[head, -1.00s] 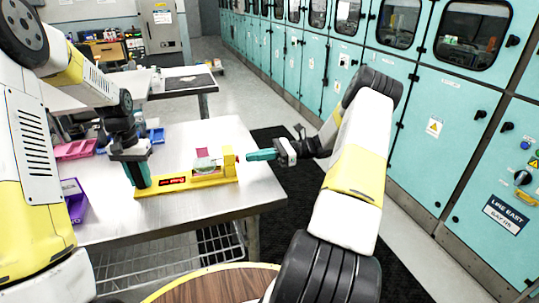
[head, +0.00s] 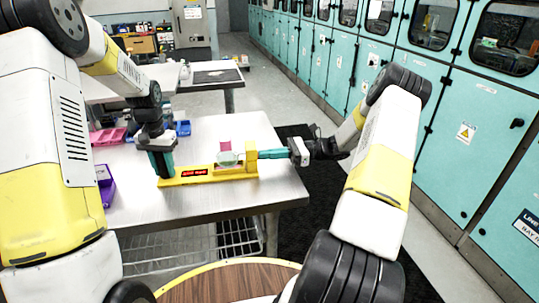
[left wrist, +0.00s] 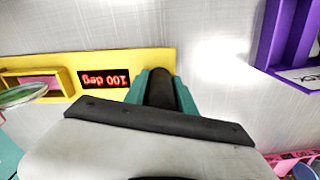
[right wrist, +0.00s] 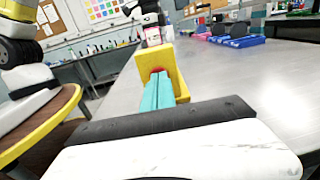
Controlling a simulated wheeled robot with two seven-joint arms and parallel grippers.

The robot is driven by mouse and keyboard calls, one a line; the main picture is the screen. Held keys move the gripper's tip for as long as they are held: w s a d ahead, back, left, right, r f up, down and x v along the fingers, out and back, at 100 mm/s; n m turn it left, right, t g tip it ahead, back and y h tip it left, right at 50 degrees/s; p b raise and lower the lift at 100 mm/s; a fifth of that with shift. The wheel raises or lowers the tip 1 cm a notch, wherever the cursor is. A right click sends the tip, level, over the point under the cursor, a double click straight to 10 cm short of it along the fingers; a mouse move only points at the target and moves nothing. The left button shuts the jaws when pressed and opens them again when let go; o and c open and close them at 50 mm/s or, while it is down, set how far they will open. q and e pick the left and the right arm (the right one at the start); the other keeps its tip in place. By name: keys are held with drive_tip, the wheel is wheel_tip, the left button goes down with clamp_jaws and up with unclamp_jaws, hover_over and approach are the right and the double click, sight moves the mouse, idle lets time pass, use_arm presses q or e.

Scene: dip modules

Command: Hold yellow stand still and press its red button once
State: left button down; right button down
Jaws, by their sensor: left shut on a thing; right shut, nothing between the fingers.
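The yellow stand (head: 215,178) lies along the steel table, with a display that reads 100 deg in the left wrist view (left wrist: 103,79). A round clear dish and a pink piece (head: 225,148) sit at its right part. My left gripper (head: 162,172) points down at the stand's left end and is shut on it. The red button (right wrist: 157,72) is on the outer face of the stand's upright end block (right wrist: 153,62). My right gripper (head: 262,154) is shut and empty, its fingertips at the button, partly covering it. I cannot tell how far the button is pressed.
A purple bin (head: 105,185) stands at the table's left edge. Pink (head: 108,136) and blue (head: 182,128) trays lie behind my left gripper. The steel tabletop (head: 270,190) in front of the stand is clear. Teal cabinets (head: 440,130) line the right side.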

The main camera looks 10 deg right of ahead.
use_arm(q)
drive_tip(key=shift+d, duration=0.55)
use_arm(e)
drive_tip(key=shift+a, duration=0.3)
drive_tip(key=shift+d, duration=0.15)
use_arm(q)
drive_tip(key=shift+a, duration=0.25)
use_arm(e)
drive_tip(key=s+d, duration=0.1)
drive_tip(key=d, duration=1.3)
drive_tip(key=shift+d, duration=0.15)
use_arm(q)
drive_tip(key=c, duration=0.9)
unclamp_jaws()
drive_tip(key=shift+c, duration=0.2)
drive_tip(key=shift+r, duration=0.1)
drive_tip(key=shift+r, duration=4.4)
